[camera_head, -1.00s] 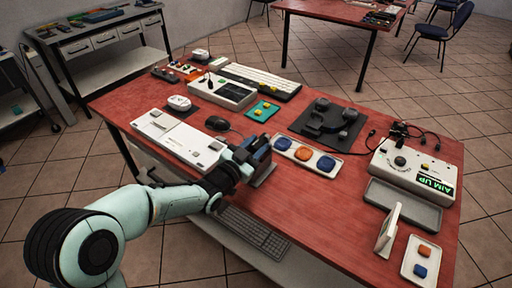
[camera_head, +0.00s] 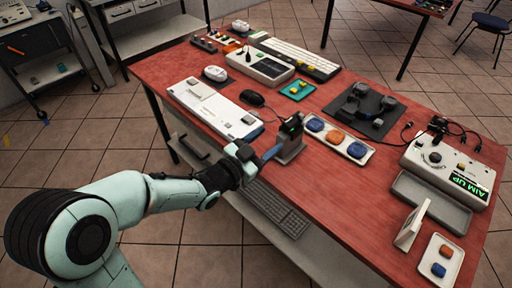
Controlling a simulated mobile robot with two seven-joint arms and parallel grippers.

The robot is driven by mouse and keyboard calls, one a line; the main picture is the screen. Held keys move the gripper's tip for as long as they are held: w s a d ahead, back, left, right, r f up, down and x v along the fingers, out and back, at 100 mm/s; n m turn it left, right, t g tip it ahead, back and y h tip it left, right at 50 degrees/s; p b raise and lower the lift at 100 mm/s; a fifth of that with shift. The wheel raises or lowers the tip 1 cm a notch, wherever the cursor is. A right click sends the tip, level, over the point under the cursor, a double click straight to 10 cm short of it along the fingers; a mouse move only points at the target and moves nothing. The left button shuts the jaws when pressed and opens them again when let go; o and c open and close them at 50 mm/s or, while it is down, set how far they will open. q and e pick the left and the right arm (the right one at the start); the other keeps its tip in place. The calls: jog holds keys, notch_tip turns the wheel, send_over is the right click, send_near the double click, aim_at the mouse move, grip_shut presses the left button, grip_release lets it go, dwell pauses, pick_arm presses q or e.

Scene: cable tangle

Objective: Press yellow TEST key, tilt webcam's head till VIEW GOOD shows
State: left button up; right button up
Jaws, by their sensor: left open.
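A white control box (camera_head: 447,168) stands at the right end of the red table. Its lit green display (camera_head: 469,186) reads AIM UP. A small yellow key (camera_head: 461,167) shows on its top. A dark, small device (camera_head: 438,124) with black cables is at the box's back edge; I cannot tell whether it is the webcam. My right gripper is out of view.
A white tray with blue and orange buttons (camera_head: 336,139) lies right of the block. A white upright plate (camera_head: 412,226) stands front right. The front-middle tabletop is clear.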

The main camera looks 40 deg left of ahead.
pick_arm(q)
jog(key=s, duration=0.3)
jog(key=shift+s+a, duration=0.1)
jog(key=shift+s, duration=0.25)
jog(key=shift+r, duration=0.1)
